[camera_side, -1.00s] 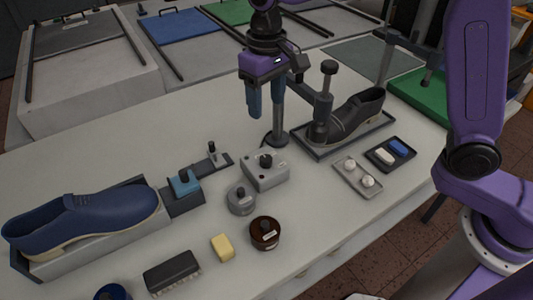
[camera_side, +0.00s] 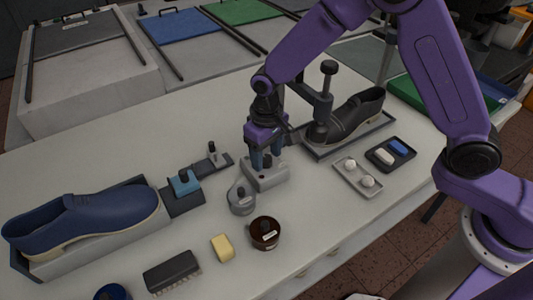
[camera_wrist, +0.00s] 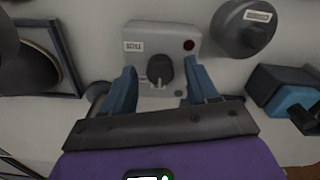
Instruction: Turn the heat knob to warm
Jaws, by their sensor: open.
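The heat knob (camera_wrist: 159,69) is a black round knob on a light grey control box (camera_wrist: 150,35). In the wrist view the box also bears a small label and a dark red round spot. In the side view the box (camera_side: 268,180) stands mid-table, and my gripper hides its knob. My gripper (camera_wrist: 158,88) is open, with one blue finger on each side of the knob. Gaps show between the fingers and the knob. In the side view my gripper (camera_side: 266,165) points down right over the box. The knob's setting is too small to read.
A grey round container (camera_side: 241,199) stands close beside the box. A brown jar (camera_side: 265,234) and a yellow block (camera_side: 223,247) sit nearer the front. A black shoe (camera_side: 350,115) on a tray is behind right, with a clamp post. A blue shoe (camera_side: 85,220) lies left.

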